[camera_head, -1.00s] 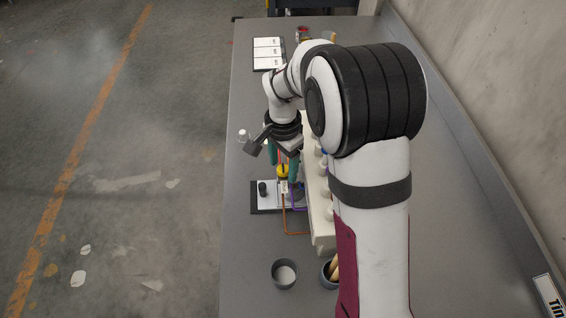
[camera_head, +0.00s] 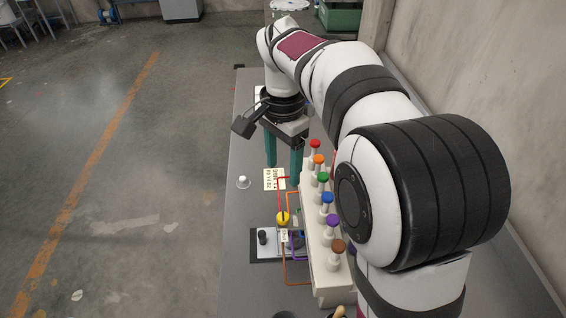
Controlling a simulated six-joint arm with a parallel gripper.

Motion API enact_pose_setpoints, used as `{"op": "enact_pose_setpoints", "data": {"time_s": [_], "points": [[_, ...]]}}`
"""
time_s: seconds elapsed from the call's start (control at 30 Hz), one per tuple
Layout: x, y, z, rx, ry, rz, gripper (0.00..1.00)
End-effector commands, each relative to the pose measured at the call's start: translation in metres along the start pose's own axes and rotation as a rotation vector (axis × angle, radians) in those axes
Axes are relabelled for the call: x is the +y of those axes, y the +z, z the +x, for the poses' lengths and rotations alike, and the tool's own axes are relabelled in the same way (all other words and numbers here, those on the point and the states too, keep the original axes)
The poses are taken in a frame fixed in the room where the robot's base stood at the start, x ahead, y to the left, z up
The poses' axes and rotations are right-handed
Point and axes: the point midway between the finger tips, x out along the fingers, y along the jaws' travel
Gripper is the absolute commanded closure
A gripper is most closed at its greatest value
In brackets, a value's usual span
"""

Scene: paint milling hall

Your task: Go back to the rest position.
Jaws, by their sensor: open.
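My gripper (camera_head: 283,174) hangs over the grey bench with its two green fingers pointing down. The fingers are apart with nothing between them. Behind the fingertips' lower ends lies a small printed card (camera_head: 273,179) on the bench. My arm reaches from the lower right up and over to the gripper. It hides much of the right side of the bench.
A cream rack (camera_head: 321,262) with several colour-topped knobs stands right of the gripper, close to my arm. A small white piece (camera_head: 242,182) sits near the left edge (camera_head: 232,150).

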Motion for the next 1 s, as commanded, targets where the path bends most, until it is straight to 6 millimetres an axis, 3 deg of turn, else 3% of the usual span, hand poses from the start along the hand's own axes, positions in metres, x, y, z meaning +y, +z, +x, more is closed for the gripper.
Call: {"op": "enact_pose_setpoints", "data": {"time_s": [0.33,0.4,0.47,0.57,0.6,0.73,0.83,1.0], "points": [[0.0,0.0,0.0,0.0,0.0,0.0,0.33],[0.009,0.003,-0.002,-0.006,-0.002,-0.013,0.33],[0.034,0.013,-0.007,-0.018,-0.01,-0.055,0.33],[0.104,0.048,-0.008,-0.055,-0.035,-0.175,0.33],[0.132,0.064,-0.002,-0.07,-0.047,-0.224,0.33],[0.201,0.112,0.028,-0.103,-0.088,-0.355,0.33],[0.228,0.133,0.047,-0.114,-0.106,-0.412,0.33],[0.235,0.139,0.053,-0.117,-0.111,-0.43,0.33]]}}
